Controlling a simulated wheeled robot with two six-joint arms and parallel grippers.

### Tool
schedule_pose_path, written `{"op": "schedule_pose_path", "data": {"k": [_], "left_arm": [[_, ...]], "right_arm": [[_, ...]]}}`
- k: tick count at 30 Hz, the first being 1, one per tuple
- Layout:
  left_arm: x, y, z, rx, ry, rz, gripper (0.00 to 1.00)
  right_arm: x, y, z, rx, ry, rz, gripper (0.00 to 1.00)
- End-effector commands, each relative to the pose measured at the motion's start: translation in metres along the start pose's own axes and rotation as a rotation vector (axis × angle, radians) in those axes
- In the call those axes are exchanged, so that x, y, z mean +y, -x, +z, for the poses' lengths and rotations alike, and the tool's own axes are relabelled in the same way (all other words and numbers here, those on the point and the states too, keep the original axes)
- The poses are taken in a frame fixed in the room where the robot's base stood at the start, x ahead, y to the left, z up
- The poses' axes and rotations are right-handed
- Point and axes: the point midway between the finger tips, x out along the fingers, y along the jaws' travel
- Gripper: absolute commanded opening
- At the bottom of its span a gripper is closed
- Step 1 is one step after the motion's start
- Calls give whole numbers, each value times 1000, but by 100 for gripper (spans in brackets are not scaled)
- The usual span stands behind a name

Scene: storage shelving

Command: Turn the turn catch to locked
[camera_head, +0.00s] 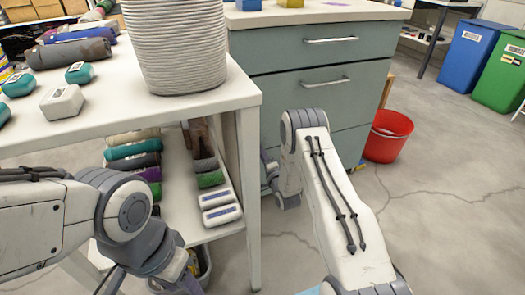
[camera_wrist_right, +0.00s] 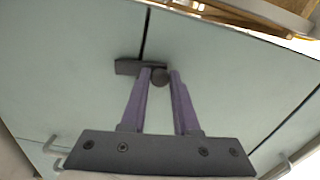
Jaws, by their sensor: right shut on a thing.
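The turn catch (camera_wrist_right: 128,67) is a dark bar with a round knob on the pale grey-green cabinet front (camera_wrist_right: 225,65). In the right wrist view the bar lies nearly level across the lower end of a dark seam. My right gripper (camera_wrist_right: 160,72) has its two purple fingers at the catch, one on each side of the round knob, shut on it. In the head view the catch and right fingertips are hidden behind my right arm and the table. My left arm comes in at the left; its fingers are not visible.
The grey-green drawer cabinet (camera_head: 300,63) has bar handles. A white table (camera_head: 130,75) with a stack of ribbed pale containers (camera_head: 178,45) stands at left, with goods on its lower shelf. A red bucket (camera_head: 388,137) stands right of the cabinet.

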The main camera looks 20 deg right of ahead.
Motion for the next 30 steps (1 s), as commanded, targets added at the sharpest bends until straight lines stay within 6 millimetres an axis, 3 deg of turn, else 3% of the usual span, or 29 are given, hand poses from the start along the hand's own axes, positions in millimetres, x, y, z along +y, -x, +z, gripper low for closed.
{"op": "schedule_pose_path", "data": {"k": [9, 26, 27, 29, 30], "left_arm": [[0, 8, 0, 0, 0, 0, 50], [1, 8, 0, 0, 0, 0, 50], [1, 8, 0, 0, 0, 0, 50], [1, 8, 0, 0, 0, 0, 50], [1, 8, 0, 0, 0, 0, 50]], "right_arm": [[1, 0, 0, 0, -129, 3, 0], [1, 0, 0, 0, -157, 2, 0], [1, 0, 0, 0, -157, 2, 41], [1, 0, 0, -1, -156, 2, 59], [1, 0, 0, -1, -156, 2, 59]]}}
